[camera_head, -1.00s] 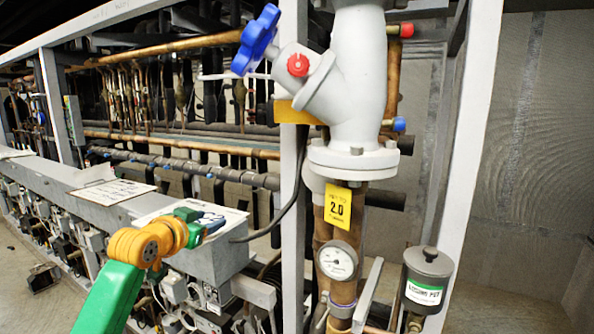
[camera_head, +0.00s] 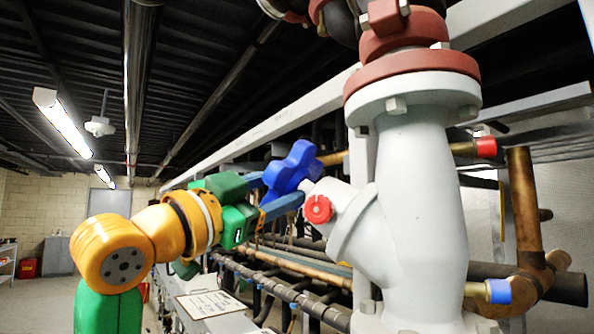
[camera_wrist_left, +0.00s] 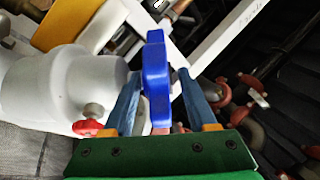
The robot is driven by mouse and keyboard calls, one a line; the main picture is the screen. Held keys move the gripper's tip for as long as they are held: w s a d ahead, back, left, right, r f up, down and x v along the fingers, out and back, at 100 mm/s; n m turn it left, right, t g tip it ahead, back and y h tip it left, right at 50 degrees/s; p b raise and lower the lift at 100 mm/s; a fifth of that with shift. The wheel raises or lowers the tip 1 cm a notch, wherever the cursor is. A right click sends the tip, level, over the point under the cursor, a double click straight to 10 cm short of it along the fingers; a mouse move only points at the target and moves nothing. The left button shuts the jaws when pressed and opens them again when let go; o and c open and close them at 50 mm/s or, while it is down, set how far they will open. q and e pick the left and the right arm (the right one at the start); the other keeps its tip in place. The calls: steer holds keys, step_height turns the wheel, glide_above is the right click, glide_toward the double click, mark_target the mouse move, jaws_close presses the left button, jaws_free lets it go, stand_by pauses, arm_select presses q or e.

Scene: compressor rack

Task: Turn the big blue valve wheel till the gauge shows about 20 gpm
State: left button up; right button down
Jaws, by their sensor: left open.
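The big blue valve wheel (camera_head: 292,168) is a lobed handle on the side branch of the large light-grey valve body (camera_head: 408,190). My left gripper (camera_head: 279,190) is at the wheel, its blue fingers pointing right towards it. In the left wrist view the wheel (camera_wrist_left: 156,75) stands edge-on between the two fingers of the left gripper (camera_wrist_left: 158,76). The jaws are open, with a gap showing on the right side; contact on the left side is unclear. The gauge is outside the current views. My right gripper is not in view.
A red cap (camera_head: 318,209) sits on the branch close to the wheel. Copper pipes (camera_head: 524,205) and a blue cap (camera_head: 499,291) are at right. Dark pipes and a frame run behind. A paper sheet (camera_head: 211,304) lies below. Open room is at left.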

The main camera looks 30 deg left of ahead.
arm_select(q)
steer(key=shift+w+d+r+p, duration=0.1)
steer(key=shift+w+r+p, duration=0.3)
steer(key=shift+w+r, duration=0.25)
steer(key=shift+w+d+f, duration=0.25)
steer(key=shift+w, duration=0.1)
steer(key=shift+c, duration=0.2)
steer(key=shift+a, duration=0.15)
jaws_close()
steer(key=shift+y, duration=0.4)
steer(key=n+g+y, duration=0.2)
steer(key=g+y, duration=0.1)
steer(key=shift+s+n+g+y, duration=0.1)
steer(key=shift+n+g+y, duration=1.1)
steer(key=shift+g, duration=0.5)
steer(key=shift+r+g+y, duration=0.1)
steer(key=shift+g+y, duration=0.2)
steer(key=shift+g, duration=0.1)
